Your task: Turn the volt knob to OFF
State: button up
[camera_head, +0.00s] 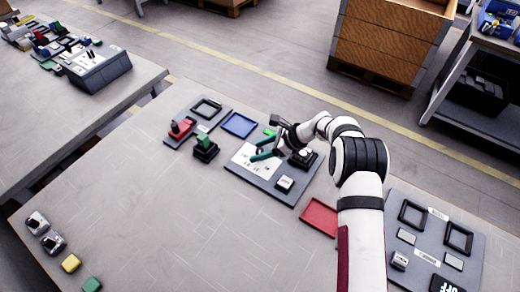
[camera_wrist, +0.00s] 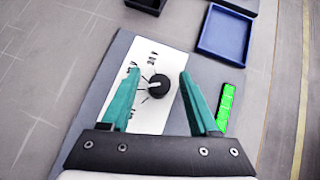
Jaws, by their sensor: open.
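The volt knob (camera_wrist: 157,85) is a round black dial with a white pointer mark, on a white label plate (camera_wrist: 152,119) with small printed marks around it. The pointer mark appears to face left in the wrist view; the printed words are too blurred to read surely. My gripper (camera_wrist: 158,73) has two teal fingers, open, one on each side of the knob with a gap on both sides. In the head view my gripper (camera_head: 257,151) is over the white plate (camera_head: 241,166); the knob cannot be made out there.
A green lit display (camera_wrist: 226,108) lies right of the fingers. A blue tray (camera_head: 239,125) lies behind the panel and a red tray (camera_head: 319,217) to its right. The table's front middle is clear.

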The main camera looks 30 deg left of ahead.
jog(key=shift+f, duration=0.1)
grip_shut()
jog(key=n+g+h, duration=0.1)
jog(key=n+g, duration=0.1)
jog(key=n, duration=0.1)
jog(key=shift+a+n+g, duration=0.15)
jog(key=shift+n+g, duration=0.15)
jog(key=shift+n+g+h, duration=0.3)
jog(key=shift+n, duration=0.2)
jog(key=shift+s, duration=0.1)
grip_release()
